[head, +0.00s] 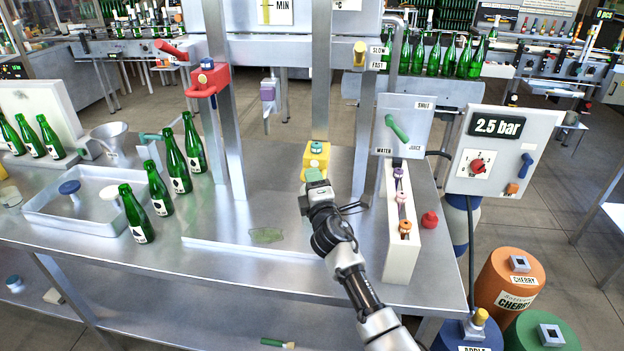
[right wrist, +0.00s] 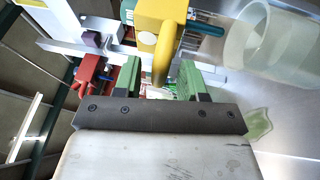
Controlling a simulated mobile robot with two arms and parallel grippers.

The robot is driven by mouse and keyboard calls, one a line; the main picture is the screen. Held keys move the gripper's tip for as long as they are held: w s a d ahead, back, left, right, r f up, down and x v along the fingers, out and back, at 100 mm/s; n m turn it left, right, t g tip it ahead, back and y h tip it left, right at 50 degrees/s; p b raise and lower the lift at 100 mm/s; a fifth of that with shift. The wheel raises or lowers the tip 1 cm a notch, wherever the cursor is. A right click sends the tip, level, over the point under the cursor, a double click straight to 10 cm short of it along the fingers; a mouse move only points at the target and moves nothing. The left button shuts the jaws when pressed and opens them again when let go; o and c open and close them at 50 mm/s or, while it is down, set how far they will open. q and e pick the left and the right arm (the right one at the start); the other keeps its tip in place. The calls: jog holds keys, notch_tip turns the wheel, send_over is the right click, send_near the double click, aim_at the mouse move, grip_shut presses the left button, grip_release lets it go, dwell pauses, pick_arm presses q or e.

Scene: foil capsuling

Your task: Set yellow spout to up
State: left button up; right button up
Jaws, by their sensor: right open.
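The yellow spout (head: 316,156) is a yellow block with a blue-and-white knob on top, beside a metal post of the filling stand. In the right wrist view the yellow spout (right wrist: 160,28) shows a rounded nozzle pointing toward the gripper. My right gripper (head: 315,179) is right in front of the spout in the head view. In the right wrist view its green fingers (right wrist: 157,82) stand apart, with the nozzle showing between them. I cannot tell if they touch it. The gripper hides the spout's lower part in the head view. My left gripper is not in view.
A white rack (head: 402,245) with coloured knobs stands close right of my arm. Green bottles (head: 173,168) stand left. A clear container (right wrist: 272,42) shows in the wrist view.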

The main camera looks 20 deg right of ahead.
jog(key=shift+w+d+r, duration=0.1)
jog(key=shift+w, duration=0.4)
grip_shut()
